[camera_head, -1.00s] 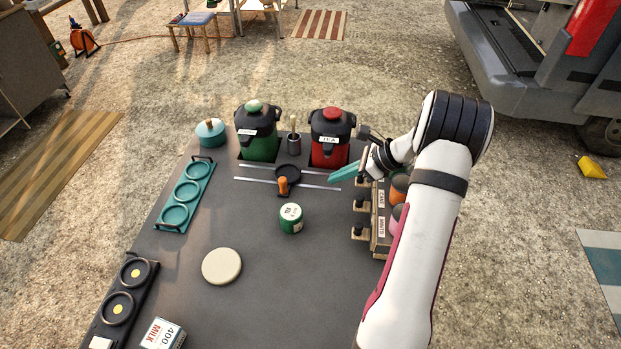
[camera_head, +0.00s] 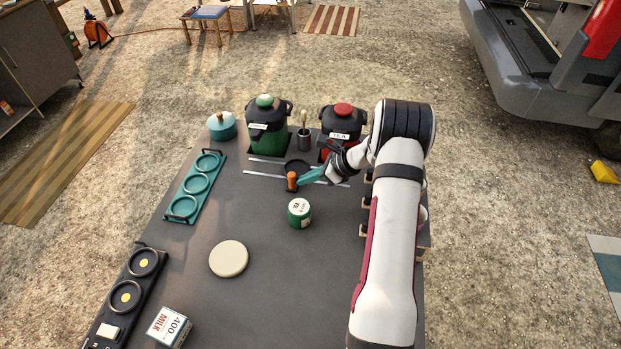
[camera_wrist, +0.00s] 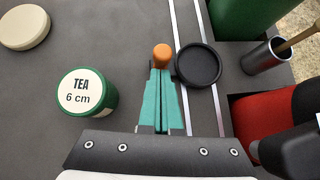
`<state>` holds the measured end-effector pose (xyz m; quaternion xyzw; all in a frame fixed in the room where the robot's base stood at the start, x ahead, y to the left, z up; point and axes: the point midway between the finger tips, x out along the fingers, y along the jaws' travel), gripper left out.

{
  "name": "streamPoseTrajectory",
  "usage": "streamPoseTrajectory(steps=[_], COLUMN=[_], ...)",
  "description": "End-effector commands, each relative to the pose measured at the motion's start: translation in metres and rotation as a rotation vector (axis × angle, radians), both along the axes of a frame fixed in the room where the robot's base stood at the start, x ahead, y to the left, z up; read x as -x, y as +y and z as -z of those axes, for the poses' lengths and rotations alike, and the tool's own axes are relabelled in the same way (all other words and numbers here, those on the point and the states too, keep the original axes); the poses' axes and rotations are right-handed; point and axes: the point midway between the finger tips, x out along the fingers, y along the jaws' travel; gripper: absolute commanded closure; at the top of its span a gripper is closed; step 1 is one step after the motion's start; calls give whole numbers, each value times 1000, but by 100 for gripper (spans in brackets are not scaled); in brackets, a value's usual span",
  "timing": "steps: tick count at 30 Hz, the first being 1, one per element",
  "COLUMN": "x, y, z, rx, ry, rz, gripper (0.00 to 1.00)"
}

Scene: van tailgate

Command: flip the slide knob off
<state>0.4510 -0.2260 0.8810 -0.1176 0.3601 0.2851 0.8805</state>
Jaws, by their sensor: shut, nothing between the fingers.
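An orange knob (camera_head: 292,181) stands upright on a dark base at the near rail, beside a round black dish (camera_head: 298,168). In the wrist view the knob (camera_wrist: 162,52) is straight ahead of the fingertips, with the dish (camera_wrist: 198,64) just to its right. My gripper (camera_head: 304,179) has teal fingers, shut and empty. Its tips (camera_wrist: 161,72) are close against the knob's right side in the head view; I cannot tell whether they touch it. The two pale rails (camera_head: 263,175) run left to right under the dish.
A green tea tin (camera_head: 299,213) stands just in front of the knob. Green (camera_head: 268,135) and red (camera_head: 341,125) urns and a utensil cup (camera_head: 304,140) stand behind. A cream disc (camera_head: 229,259), milk carton (camera_head: 169,327) and black two-ring unit (camera_head: 126,297) lie toward the front left.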

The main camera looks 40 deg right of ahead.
Motion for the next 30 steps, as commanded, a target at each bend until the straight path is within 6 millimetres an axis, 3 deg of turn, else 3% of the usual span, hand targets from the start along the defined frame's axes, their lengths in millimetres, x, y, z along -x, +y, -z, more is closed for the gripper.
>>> streamPoseTrajectory(steps=[5, 18, 30], x=[-4, -74, -83], y=[4, 75, 84], z=[0, 0, 0], rx=[-1, -1, -3], ry=[0, 0, -2], rz=[-2, -4, -1], gripper=[100, 100, 100])
